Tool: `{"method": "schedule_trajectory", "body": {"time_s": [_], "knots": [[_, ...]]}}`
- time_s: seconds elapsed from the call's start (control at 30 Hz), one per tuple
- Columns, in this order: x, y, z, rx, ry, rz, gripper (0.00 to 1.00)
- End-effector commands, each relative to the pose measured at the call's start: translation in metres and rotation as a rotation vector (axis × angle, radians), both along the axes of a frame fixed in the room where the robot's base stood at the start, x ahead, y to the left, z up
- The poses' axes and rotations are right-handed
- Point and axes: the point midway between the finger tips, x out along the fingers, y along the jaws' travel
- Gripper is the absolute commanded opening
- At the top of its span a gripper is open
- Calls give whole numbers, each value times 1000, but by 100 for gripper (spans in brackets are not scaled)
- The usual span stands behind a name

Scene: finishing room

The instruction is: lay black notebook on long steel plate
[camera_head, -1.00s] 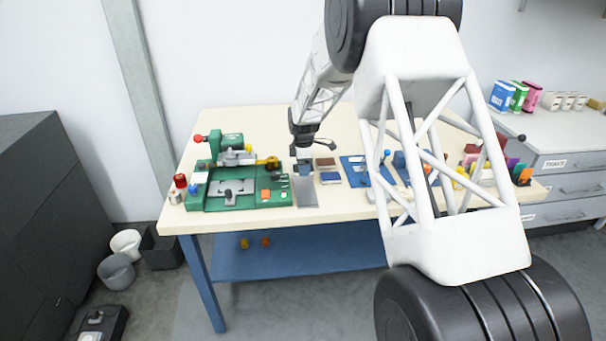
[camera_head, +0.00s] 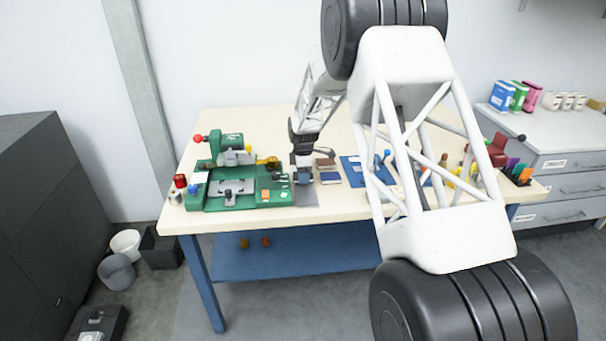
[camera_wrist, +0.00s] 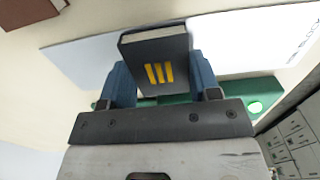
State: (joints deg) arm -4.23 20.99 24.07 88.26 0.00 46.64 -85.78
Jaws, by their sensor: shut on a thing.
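My gripper (camera_wrist: 161,80) has blue fingers shut on the black notebook (camera_wrist: 150,50), one finger on each side. The notebook is dark, with yellow bars on the face toward the wrist camera. The long steel plate (camera_wrist: 245,38) is a pale strip running behind the notebook in the wrist view, partly hidden by it. In the head view my gripper (camera_head: 303,178) is low over the plate (camera_head: 305,198), which lies on the table. I cannot tell whether the notebook touches the plate.
A green machine base (camera_head: 245,196) stands just left of the plate. A brown notebook (camera_head: 326,163) and a blue notebook (camera_head: 330,178) lie close on its right, then a blue mat (camera_head: 352,165). The cream table's (camera_head: 360,208) front edge is near.

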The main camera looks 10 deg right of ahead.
Motion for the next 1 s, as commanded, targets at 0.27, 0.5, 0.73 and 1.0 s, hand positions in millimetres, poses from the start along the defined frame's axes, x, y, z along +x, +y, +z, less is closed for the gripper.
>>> {"method": "schedule_trajectory", "body": {"time_s": [0.27, 0.5, 0.73, 1.0], "knots": [[0, 0, -1, 0, 0, 0, 36], [0, 0, -3, 0, 1, 0, 80], [0, 0, -3, 0, 1, 0, 82], [0, 0, 5, 0, 0, 0, 82]]}}
